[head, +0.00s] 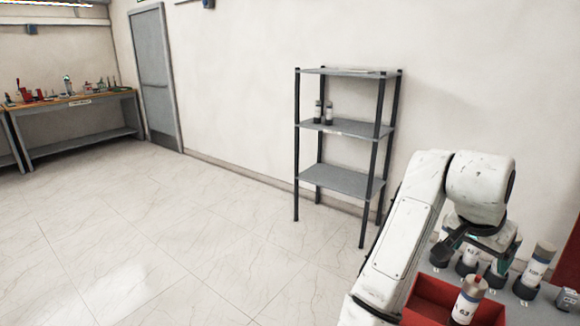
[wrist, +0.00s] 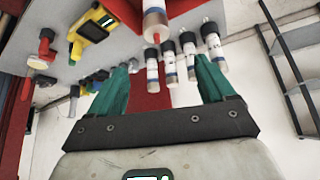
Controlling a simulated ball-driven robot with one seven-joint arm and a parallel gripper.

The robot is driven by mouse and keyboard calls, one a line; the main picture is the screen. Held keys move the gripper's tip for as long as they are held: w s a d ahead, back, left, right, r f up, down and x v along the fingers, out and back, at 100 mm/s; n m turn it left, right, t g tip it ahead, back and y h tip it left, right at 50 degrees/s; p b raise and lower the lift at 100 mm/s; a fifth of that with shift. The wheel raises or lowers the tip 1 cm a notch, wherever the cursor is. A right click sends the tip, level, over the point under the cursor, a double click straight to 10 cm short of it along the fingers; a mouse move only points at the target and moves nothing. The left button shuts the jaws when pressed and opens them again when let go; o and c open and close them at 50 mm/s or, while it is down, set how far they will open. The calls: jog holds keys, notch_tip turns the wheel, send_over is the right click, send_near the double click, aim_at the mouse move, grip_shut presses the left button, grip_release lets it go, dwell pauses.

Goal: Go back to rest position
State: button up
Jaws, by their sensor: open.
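My gripper (head: 482,250) is at the right of the head view, above the back of a grey table with white, dark-ended bushings. In the wrist view the two green fingers of my gripper (wrist: 163,72) are spread wide. Several bushings (wrist: 171,70) show beyond and between the fingers, and I see nothing clasped. One labelled bushing (head: 468,300) stands tilted at the red bin (head: 430,292), in front of my gripper. Another bushing (head: 536,270) stands on the table to the right. My arm hides part of the table.
A grey shelf rack (head: 340,180) with two small bushings (head: 323,112) stands against the wall. A workbench (head: 78,120) with tools is at the far left, beside a grey door (head: 155,75). The tiled floor between is clear. A yellow tool (wrist: 97,22) shows in the wrist view.

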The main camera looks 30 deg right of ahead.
jog(key=a+f+n+t, duration=0.1)
jog(key=a+f+n, duration=0.35)
jog(key=f, duration=0.35)
jog(key=a+f+n+t, duration=0.2)
jog(key=a+f+n, duration=0.3)
jog(key=f, duration=0.4)
jog(key=s+a+f+n+g+y, duration=0.1)
jog(key=s+a+f+n+y, duration=0.2)
jog(key=s+a+f, duration=0.3)
jog(key=s+a+f+n+g+y, duration=0.1)
jog(key=s+a+f+n+y, duration=0.2)
jog(key=s+a+f, duration=0.3)
jog(key=a+f+n, duration=0.1)
jog(key=a+f, duration=0.1)
jog(key=a, duration=0.3)
jog(key=shift+a+f+n, duration=0.2)
jog(key=shift+a+n, duration=0.1)
jog(key=shift+n, duration=0.05)
jog(key=shift+s, duration=0.1)
